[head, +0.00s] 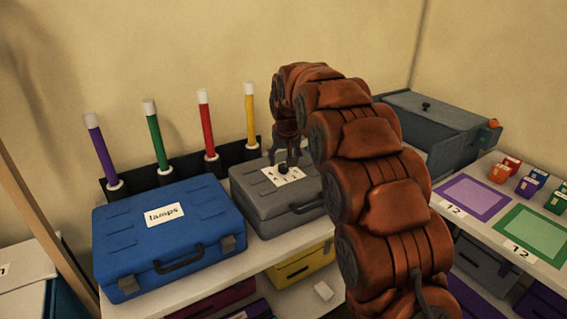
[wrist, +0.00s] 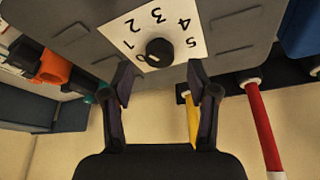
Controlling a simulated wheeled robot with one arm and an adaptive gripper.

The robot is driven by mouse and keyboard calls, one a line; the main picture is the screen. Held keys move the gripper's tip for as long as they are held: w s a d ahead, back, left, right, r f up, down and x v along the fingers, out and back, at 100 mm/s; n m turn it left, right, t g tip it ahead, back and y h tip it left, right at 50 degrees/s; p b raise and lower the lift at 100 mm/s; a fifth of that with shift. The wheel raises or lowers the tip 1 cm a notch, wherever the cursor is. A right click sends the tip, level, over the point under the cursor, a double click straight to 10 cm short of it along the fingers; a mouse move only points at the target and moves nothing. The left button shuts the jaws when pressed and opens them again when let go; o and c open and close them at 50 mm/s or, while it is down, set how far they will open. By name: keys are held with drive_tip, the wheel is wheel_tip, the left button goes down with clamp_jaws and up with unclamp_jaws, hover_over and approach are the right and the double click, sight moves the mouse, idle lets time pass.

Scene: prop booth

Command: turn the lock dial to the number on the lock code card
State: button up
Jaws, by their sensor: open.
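The lock dial (wrist: 159,51) is a round black knob on a white number plate (wrist: 178,22) on the grey case (wrist: 90,40). Digits up to 5 ring the knob; a pale mark shows on it, but I cannot tell which number it points to. In the head view the plate (head: 294,177) lies on top of the grey case (head: 250,190). My gripper (head: 288,159) is above the dial, pointing down. In the wrist view my gripper (wrist: 159,78) is open, its fingers apart on either side just below the knob, nothing between them. I cannot identify a lock code card.
A blue case (head: 130,240) labelled "lamps" stands left of the grey case. Coloured tubes (head: 207,130) stand in a rack behind. A blue-grey box (head: 455,110) is at the right, near a table with purple (head: 474,198) and green mats.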

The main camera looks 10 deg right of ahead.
drive_tip(key=v, duration=0.9)
drive_tip(key=shift+s+r, duration=0.1)
drive_tip(key=s+f+g+p, duration=0.3)
drive_tip(key=s, duration=2.1)
drive_tip(key=s+f+n+g+p, duration=0.1)
drive_tip(key=s+f+g+p, duration=0.2)
drive_tip(key=s, duration=2.1)
drive_tip(key=shift+s+d+f, duration=0.15)
drive_tip(key=shift+s+f, duration=0.05)
drive_tip(key=shift+f, duration=0.55)
